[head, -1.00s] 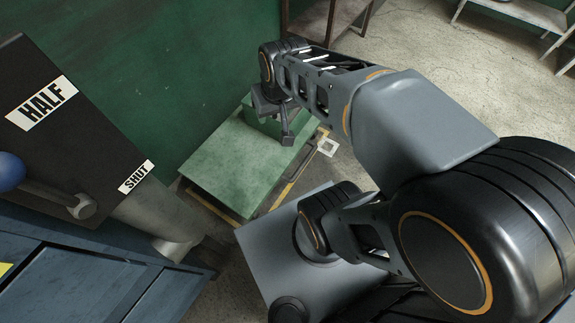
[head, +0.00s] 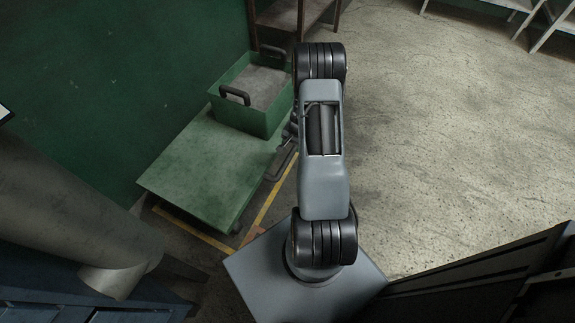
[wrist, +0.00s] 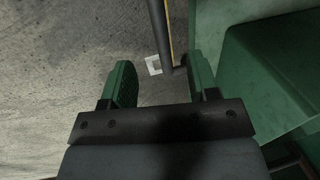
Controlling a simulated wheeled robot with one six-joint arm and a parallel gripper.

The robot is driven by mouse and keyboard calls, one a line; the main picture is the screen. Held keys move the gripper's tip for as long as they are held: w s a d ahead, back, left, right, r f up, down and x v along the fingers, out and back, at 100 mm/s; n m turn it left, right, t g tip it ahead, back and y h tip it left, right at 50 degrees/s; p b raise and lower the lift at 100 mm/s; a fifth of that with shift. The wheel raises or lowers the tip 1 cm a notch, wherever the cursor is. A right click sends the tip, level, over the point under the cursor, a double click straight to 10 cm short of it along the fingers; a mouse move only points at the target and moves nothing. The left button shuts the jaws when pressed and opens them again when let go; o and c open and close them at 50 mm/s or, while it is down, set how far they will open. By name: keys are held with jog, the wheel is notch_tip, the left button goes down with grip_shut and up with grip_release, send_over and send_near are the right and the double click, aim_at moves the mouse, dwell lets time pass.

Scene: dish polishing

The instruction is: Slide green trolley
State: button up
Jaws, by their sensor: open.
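The green trolley (head: 205,170) stands on the floor against the green wall at the left in the head view, with its flat deck showing. A green box (head: 252,95) with dark handles sits on its far end. In the wrist view, the trolley's green side (wrist: 240,12) and the box (wrist: 270,70) are at the right. My gripper (wrist: 160,62) is open beside the trolley, its green-padded fingers apart. A dark bar (wrist: 160,35) reaches between the fingers; I cannot tell whether they touch it. In the head view my arm mostly hides the gripper.
Yellow lines (head: 268,208) mark the floor along the trolley. A white square mark (wrist: 153,65) lies on the floor. A thick grey pipe (head: 75,205) and blue cabinet are at the left. A brown shelf (head: 290,25) stands behind the box. Open floor (head: 440,130) lies to the right.

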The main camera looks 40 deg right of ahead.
aim_at(287, 160)
jog(key=f+b, duration=0.1)
jog(key=f, duration=0.3)
jog(key=w+f+b, duration=0.1)
jog(key=f+b, duration=0.1)
jog(key=f, duration=0.3)
jog(key=w+a+f+b, duration=0.1)
jog(key=f, duration=0.4)
jog(key=shift+w+b, duration=0.1)
jog(key=shift+b, duration=0.25)
jog(key=shift+c, duration=0.2)
grip_shut()
